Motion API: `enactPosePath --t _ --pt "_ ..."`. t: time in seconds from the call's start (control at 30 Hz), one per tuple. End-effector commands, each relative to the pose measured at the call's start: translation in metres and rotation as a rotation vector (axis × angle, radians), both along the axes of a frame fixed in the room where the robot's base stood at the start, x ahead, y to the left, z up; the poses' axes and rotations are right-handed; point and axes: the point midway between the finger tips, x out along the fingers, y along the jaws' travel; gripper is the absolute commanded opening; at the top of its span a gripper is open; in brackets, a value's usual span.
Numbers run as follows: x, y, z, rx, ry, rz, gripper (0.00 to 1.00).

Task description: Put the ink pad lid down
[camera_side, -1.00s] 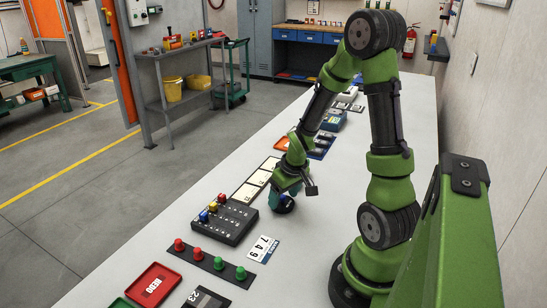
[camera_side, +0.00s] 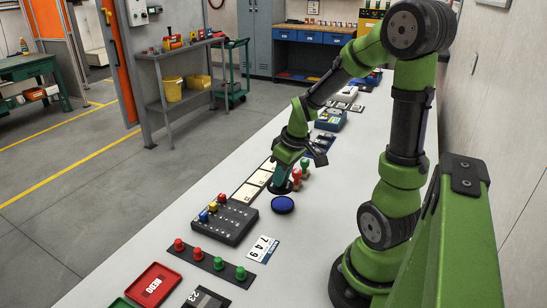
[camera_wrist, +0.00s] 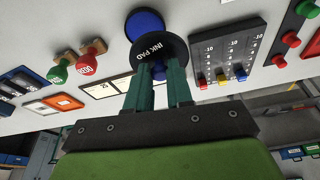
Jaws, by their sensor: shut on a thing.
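My gripper (camera_wrist: 158,82) is shut on the ink pad lid (camera_wrist: 158,50), a round black disc lettered INK PAD. In the side view my gripper (camera_side: 281,178) points down, with the dark lid (camera_side: 279,188) under its fingers. The uncovered ink pad (camera_side: 282,205), a round blue disc, lies on the table just in front of the lid. The pad (camera_wrist: 145,22) also shows beyond the lid in the wrist view, partly hidden by it. I cannot tell whether the lid touches the surface.
A red stamp (camera_wrist: 87,66) and a green stamp (camera_wrist: 59,73) stand close to the lid. White cards (camera_side: 245,191) and a black slider box (camera_side: 229,221) lie near. The white table (camera_side: 330,200) is bare right of the pad.

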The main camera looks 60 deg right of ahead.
Motion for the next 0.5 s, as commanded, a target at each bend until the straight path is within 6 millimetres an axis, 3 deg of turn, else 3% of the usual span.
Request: enactPosePath --t 0.5 --pt "-0.007 0.043 -0.014 0.003 -0.001 0.954 0.00"
